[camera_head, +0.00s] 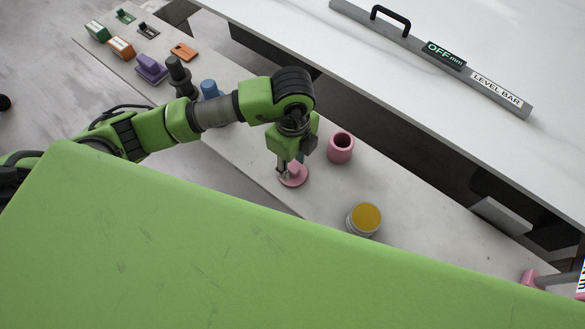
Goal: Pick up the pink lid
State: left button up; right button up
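The pink lid (295,180) lies flat on the narrow grey bench, a round disc partly covered by my gripper. My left gripper (285,171) points down right over the lid, with its fingertips at the lid's middle. The fingers are small and partly hidden, so I cannot tell whether they are closed on the lid. A pink cup (341,148) with an open dark top stands upright behind and to the right of the lid, apart from it. My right gripper is out of view.
A jar with a yellow top (364,218) stands right of the lid. A blue cylinder (211,90), a dark cylinder (179,75) and a purple block (151,68) stand farther left. A level bar (440,57) lies on the white slab (420,90) behind. A pink item (530,279) is at lower right.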

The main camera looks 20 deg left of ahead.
pick_arm(q)
jog(key=shift+f, duration=0.85)
grip_shut()
jog(key=shift+r, duration=0.1)
